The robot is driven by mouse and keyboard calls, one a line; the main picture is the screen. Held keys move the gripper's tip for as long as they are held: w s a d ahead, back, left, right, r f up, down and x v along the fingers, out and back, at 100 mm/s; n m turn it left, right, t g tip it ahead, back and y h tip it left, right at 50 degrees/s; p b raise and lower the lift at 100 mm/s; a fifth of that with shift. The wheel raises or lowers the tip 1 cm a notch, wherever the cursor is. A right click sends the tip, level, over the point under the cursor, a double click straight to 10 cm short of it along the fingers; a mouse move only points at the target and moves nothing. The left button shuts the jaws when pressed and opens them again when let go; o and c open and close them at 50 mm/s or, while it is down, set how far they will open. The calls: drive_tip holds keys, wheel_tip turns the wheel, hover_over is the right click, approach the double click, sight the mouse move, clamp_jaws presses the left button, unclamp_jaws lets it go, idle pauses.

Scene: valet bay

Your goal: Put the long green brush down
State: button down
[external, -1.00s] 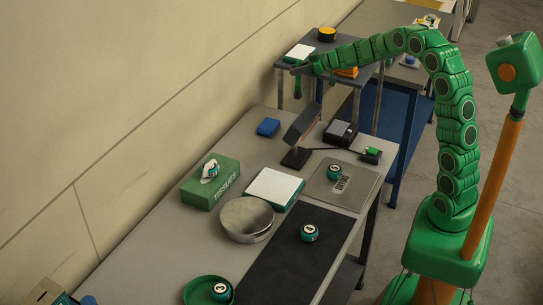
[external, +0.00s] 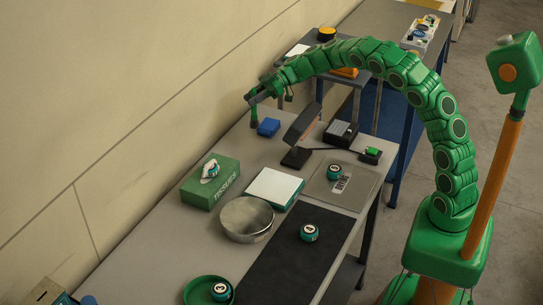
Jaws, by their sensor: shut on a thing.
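My gripper (external: 258,96) is at the far left end of the grey table (external: 222,152), close to the wall. It is shut on the long green brush (external: 254,116), which hangs down roughly upright below the jaws. The brush shows only as a thin dark green shape; its upper part is hidden by the jaws. Its lower end is just left of a blue block (external: 268,127). I cannot tell whether it touches the table.
A dark lamp (external: 301,125) stands right of the blue block. Bare tabletop lies between the blue block and tissue box.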

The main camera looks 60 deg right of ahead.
sight(254, 119)
drive_tip(key=shift+f, duration=4.6)
drive_tip(key=c, duration=0.9)
unclamp_jaws()
drive_tip(key=v, duration=1.2)
drive_tip(key=shift+r, duration=0.2)
